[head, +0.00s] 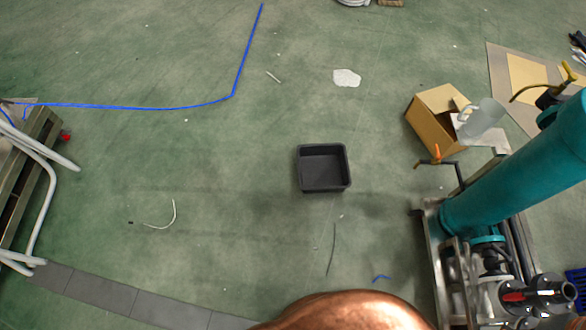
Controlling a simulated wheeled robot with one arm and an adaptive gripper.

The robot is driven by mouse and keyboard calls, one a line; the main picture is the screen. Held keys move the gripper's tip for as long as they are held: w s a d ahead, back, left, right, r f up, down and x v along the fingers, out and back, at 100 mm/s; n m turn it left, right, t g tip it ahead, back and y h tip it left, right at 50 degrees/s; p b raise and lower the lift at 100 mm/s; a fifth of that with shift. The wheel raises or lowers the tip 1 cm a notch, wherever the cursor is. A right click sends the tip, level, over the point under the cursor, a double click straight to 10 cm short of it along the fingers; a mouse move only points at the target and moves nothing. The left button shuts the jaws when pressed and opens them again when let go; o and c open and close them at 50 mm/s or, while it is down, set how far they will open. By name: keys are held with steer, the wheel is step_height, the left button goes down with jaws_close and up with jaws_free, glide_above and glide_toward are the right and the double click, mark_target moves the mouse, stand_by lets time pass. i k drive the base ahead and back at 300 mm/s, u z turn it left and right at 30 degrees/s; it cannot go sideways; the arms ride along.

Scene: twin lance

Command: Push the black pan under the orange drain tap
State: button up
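The black pan (323,181) is a square open tray on the green floor, near the middle of the head view. It looks empty. The orange drain tap (436,154) has an orange handle on a thin brass pipe and juts left from the teal machine at the right. The pan lies to the left of the tap and a little nearer, with bare floor between them. It is not under the tap. My gripper is not in view.
The teal machine (520,170) on its metal frame fills the right side. A cardboard box (432,118) stands just behind the tap. A copper rounded surface (345,312) shows at the bottom. A bench with white tubes (45,190) is at the left. Floor around the pan is mostly clear.

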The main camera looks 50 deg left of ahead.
mark_target(322, 167)
steer(key=u, duration=2.1)
steer(key=i, duration=1.25)
steer(key=u, duration=1.3)
